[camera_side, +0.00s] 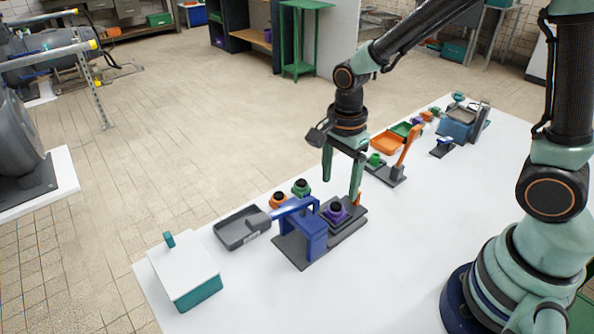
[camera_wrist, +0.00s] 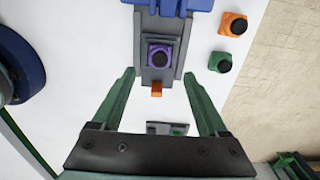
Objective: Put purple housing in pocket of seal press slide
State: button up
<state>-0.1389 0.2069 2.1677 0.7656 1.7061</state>
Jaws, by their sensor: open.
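The purple housing (camera_side: 336,212), with a black round top, sits on the dark slide (camera_side: 350,228) of the seal press, in front of the blue press frame (camera_side: 308,236). The wrist view shows the purple housing (camera_wrist: 160,55) lying square within the slide's rails (camera_wrist: 141,60), apparently in the pocket; its seating depth cannot be told. An orange tab (camera_wrist: 156,89) is at the slide's near end. My gripper (camera_side: 342,185) is open and empty above the slide's end. In the wrist view its two green fingers (camera_wrist: 161,80) are wide apart, with the housing beyond them, untouched.
Orange (camera_side: 278,200) and green (camera_side: 301,187) housings stand behind the press. A grey tray (camera_side: 242,228) and a white-lidded box (camera_side: 185,270) are to the left. An orange-armed fixture (camera_side: 405,150) and trays stand right of my gripper. The table front is clear.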

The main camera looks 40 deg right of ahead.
notch_tip(320, 180, up, 6)
notch_tip(320, 180, up, 4)
jog(key=r+n+t, duration=0.1)
jog(key=n+t, duration=0.1)
jog(key=n, duration=0.4)
send_over(337, 204)
jog(key=s+d, duration=0.2)
jog(key=s+d+r+n+t, duration=0.2)
jog(key=s+r+n+t, duration=0.1)
jog(key=n, duration=0.9)
jog(key=shift+s+d+r+t, duration=0.3)
jog(key=shift+d+r, duration=0.05)
jog(key=shift+r, duration=0.35)
